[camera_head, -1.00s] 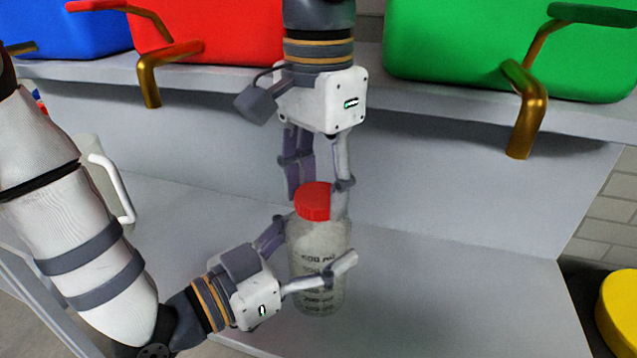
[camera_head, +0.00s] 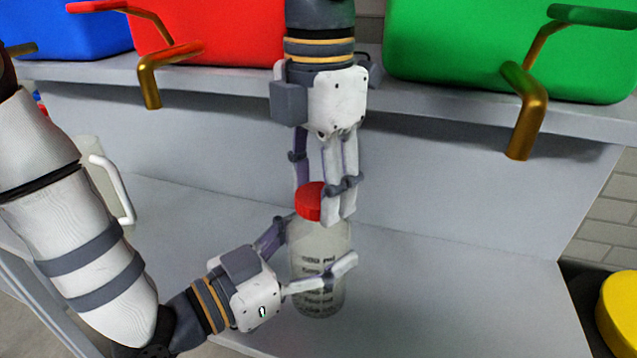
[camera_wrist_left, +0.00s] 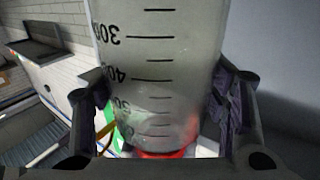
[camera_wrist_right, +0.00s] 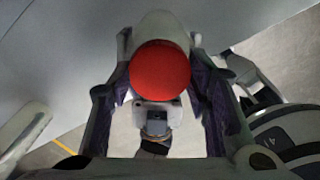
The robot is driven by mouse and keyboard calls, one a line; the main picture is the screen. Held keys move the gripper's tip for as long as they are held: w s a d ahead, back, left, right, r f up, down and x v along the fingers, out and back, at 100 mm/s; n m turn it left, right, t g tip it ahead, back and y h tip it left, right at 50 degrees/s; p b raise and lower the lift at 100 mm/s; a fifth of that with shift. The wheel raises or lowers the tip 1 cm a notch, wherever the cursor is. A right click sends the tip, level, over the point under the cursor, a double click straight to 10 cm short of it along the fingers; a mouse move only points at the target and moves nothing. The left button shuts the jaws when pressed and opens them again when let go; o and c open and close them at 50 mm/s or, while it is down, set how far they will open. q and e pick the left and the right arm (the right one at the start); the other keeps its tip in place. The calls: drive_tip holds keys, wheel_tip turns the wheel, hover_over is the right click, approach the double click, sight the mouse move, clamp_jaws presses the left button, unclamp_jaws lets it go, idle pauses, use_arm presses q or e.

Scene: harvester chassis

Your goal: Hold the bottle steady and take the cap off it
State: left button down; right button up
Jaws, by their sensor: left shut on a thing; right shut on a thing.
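The bottle (camera_head: 318,268) is clear with dark volume marks and stands upright on the grey shelf (camera_head: 430,290). My left gripper (camera_head: 312,262) is shut around its body from the left; the marked wall fills the left wrist view (camera_wrist_left: 155,75). The red cap (camera_head: 308,202) is at the top of the bottle. My right gripper (camera_head: 326,200) comes from above and is shut on the cap, its fingers partly hiding it. The right wrist view shows the cap (camera_wrist_right: 160,72) between the fingers. I cannot tell whether the cap is still seated on the neck.
A white jug (camera_head: 105,180) with a handle stands at the left, behind my left arm. Blue, red (camera_head: 235,30) and green (camera_head: 480,50) bins stand on the upper ledge. A yellow round thing (camera_head: 618,312) is at the lower right. The shelf right of the bottle is clear.

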sight(319, 194)
drive_tip(key=shift+r, duration=0.15)
idle(0.4)
drive_tip(key=shift+r, duration=1)
drive_tip(key=shift+r, duration=2)
use_arm(q)
drive_tip(key=shift+c, duration=1.1)
unclamp_jaws()
